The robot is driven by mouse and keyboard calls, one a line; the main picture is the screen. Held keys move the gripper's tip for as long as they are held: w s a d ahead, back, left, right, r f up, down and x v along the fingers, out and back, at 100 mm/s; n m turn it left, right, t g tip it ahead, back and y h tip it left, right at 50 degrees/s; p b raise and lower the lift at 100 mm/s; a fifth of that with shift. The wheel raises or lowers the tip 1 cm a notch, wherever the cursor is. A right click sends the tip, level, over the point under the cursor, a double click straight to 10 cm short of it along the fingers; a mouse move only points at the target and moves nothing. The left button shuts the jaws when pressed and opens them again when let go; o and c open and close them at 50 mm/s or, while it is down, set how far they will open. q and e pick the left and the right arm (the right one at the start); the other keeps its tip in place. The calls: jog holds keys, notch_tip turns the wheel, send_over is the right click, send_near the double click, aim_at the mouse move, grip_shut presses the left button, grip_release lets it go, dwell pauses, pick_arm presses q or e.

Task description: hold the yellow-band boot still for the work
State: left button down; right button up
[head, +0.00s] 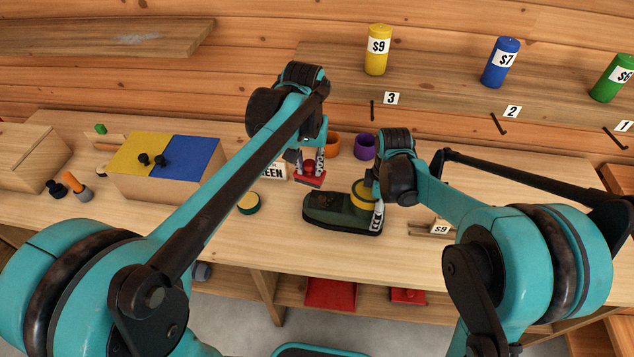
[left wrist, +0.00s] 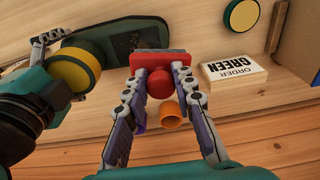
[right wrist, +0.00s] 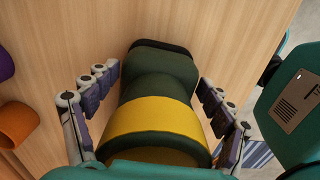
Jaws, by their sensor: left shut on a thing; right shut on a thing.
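My right gripper (right wrist: 155,85) is shut around the boot's shaft near the yellow band (right wrist: 152,120), one finger on each side. My left gripper (head: 309,163) is shut on the round knob of a red block-like tool (head: 310,179), held just behind the boot's toe in the head view. The tool also shows in the left wrist view (left wrist: 150,62); its underside is hidden.
A yellow-lidded tin (head: 249,203) and an order card reading GREEN (left wrist: 235,72) are left of the boot. An orange cup (head: 332,146) and a purple cup (head: 365,147) stand behind. A box with yellow and blue lids (head: 165,185) stands further left.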

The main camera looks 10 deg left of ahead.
pick_arm(q)
jog(key=shift+f, duration=0.15)
jog(key=shift+f, duration=3.65)
jog(key=shift+d+f, duration=0.4)
jog(key=shift+d, duration=1.4)
jog(key=a, duration=0.2)
jog(key=shift+a, duration=0.35)
jog(key=shift+a+r, duration=0.3)
jog(key=shift+a, duration=0.15)
jog(key=shift+r, duration=3.9)
